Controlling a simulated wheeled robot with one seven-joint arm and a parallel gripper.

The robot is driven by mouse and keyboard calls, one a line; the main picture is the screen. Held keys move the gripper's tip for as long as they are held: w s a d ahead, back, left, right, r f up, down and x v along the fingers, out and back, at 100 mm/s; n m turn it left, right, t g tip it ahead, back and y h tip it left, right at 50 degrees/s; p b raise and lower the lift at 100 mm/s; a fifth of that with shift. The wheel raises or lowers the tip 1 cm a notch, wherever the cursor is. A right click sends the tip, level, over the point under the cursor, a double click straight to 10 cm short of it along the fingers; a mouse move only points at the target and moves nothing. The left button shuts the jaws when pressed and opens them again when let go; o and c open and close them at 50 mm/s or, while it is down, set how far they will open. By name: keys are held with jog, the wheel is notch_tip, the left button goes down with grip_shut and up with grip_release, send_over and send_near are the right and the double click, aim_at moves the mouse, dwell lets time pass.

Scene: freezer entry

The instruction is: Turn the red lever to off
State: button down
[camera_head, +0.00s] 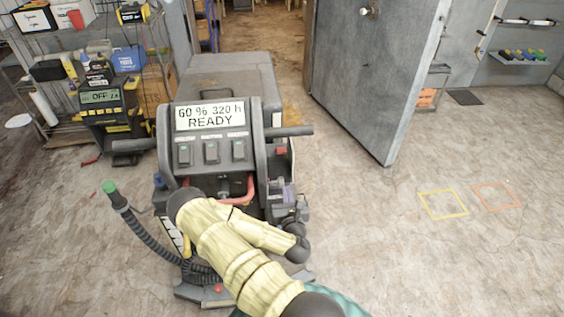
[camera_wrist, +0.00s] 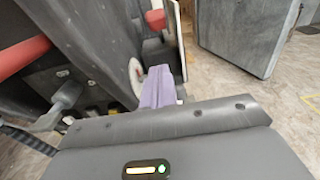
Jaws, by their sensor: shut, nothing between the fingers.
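A small red piece (camera_head: 281,150), perhaps the lever's end, shows on the right side of the grey machine (camera_head: 222,80), below its right handle. It also appears as a red block (camera_wrist: 155,19) at the top of the wrist view. A curved red bar (camera_head: 240,196) crosses the machine's front recess and shows at the left of the wrist view (camera_wrist: 22,55). I cannot tell for certain which is the lever. My gripper (camera_head: 288,190) is shut and empty beside the machine's right side, below the small red piece and apart from it. Its purple fingers (camera_wrist: 160,85) are together.
The machine's display (camera_head: 210,116) reads "60 % 320 h READY". A black hose (camera_head: 150,230) with a green tip stands at the left. A cluttered shelf (camera_head: 60,70) is behind left. A grey door (camera_head: 380,70) stands open behind right. Floor at the right is clear.

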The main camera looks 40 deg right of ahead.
jog(key=p, duration=0.2)
send_near(280, 152)
jog(key=w+f, duration=0.1)
jog(key=w+d+f, duration=0.1)
jog(key=f, duration=0.1)
jog(key=w+d+f, duration=0.1)
jog(key=shift+w+d+f, duration=0.2)
jog(key=shift+w+f, duration=0.05)
jog(key=shift+f, duration=0.1)
jog(key=shift+w+d+r+p, duration=0.5)
jog(key=shift+w+r, duration=0.25)
jog(key=shift+r, duration=0.2)
jog(key=shift+w+d+r, duration=0.2)
jog(key=shift+w+r, duration=0.05)
jog(key=shift+w, duration=0.1)
